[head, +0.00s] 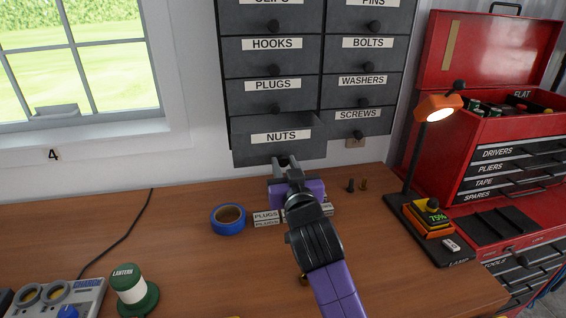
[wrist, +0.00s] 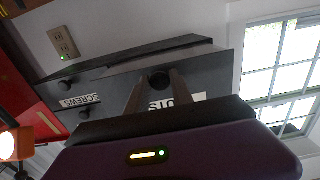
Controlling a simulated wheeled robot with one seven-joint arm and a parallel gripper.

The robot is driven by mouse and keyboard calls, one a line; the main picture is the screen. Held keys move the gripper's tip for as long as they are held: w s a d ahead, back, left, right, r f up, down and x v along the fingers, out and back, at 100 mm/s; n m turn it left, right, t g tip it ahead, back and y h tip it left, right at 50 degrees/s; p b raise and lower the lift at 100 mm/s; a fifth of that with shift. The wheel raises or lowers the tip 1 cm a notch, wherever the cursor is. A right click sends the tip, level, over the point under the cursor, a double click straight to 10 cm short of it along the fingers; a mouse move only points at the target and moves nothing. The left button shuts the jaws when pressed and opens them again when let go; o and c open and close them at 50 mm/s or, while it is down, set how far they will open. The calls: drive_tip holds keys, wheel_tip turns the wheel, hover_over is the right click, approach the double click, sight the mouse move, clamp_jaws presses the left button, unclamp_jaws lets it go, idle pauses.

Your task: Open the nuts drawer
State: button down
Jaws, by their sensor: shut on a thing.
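The dark grey nuts drawer (head: 251,142), with a white NUTS label, is at the bottom of the left column in the head view. It stands partly out from the cabinet, with a strip of its inside showing above the front. It also shows upside down in the wrist view (wrist: 214,84), its label partly hidden. My gripper (head: 284,160) is at the lower edge of this drawer front. In the wrist view my gripper (wrist: 158,84) has its two fingers on either side of the round dark knob (wrist: 159,81), shut on it. The knob is hidden in the head view.
A lit lamp (head: 438,106) and red toolbox (head: 470,60) stand right. The screws drawer (head: 357,122) is beside the nuts drawer, shut.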

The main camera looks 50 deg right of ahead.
drive_tip(key=shift+v, duration=0.9)
drive_tip(key=c, duration=1.2)
unclamp_jaws()
drive_tip(key=b+v, duration=0.2)
drive_tip(key=v, duration=0.5)
drive_tip(key=shift+s+a, duration=0.2)
drive_tip(key=shift+s, duration=0.1)
